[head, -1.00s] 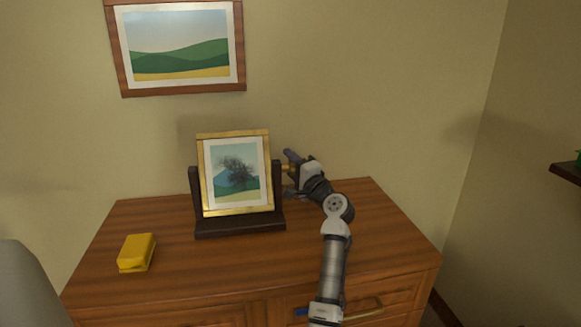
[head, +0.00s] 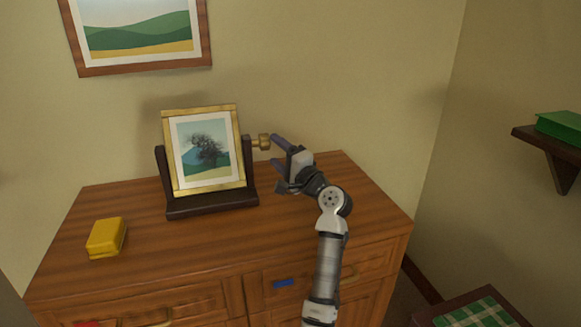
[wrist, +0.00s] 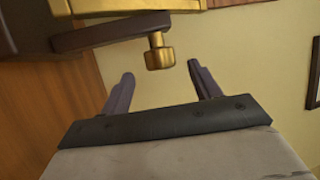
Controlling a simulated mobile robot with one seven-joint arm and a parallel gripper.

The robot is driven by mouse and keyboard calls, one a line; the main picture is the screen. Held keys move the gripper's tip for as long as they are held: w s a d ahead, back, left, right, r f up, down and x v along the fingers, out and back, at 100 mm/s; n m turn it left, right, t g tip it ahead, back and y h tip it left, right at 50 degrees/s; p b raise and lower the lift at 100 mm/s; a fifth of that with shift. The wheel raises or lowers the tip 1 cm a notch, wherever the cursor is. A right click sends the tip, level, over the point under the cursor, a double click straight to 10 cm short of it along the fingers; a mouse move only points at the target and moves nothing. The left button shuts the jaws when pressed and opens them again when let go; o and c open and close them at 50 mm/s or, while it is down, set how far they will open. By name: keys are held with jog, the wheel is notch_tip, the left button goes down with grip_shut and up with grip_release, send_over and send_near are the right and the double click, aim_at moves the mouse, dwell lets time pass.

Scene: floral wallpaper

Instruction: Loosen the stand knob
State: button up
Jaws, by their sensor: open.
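The stand knob (head: 264,141) is a small brass knob on the right side of the dark picture stand (head: 212,207). The stand holds a gold-framed tree picture (head: 204,149), which leans back. My gripper (head: 278,163) is just right of the knob, with its fingers pointing toward it. In the wrist view the knob (wrist: 159,54) sits ahead of the gap between the two fingertips. My gripper (wrist: 161,75) is open and empty there, apart from the knob.
The stand is on a wooden dresser (head: 135,222). A yellow block (head: 106,237) lies at the left of the dresser top. A framed landscape (head: 140,35) hangs behind. A shelf (head: 553,147) with a green book (head: 560,126) is at the right. The dresser top's front is clear.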

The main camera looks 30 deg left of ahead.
jog(key=v, duration=0.5)
jog(key=shift+s+d+f, duration=0.1)
jog(key=shift+d, duration=0.2)
jog(key=g+h+p, duration=0.1)
jog(key=h+p, duration=0.1)
jog(key=p, duration=0.3)
send_near(261, 141)
jog(key=w, duration=0.1)
jog(key=shift+m+h+p, duration=0.75)
jog(key=shift+m+h, duration=0.15)
jog(key=shift+h, duration=0.1)
jog(key=x, duration=0.4)
jog(key=p+x, duration=0.1)
jog(key=x, duration=0.3)
jog(key=p+x, duration=0.1)
jog(key=x, duration=0.3)
jog(key=shift+w+a+r, duration=0.2)
jog(key=shift+w+r, duration=0.05)
jog(key=shift+w, duration=0.1)
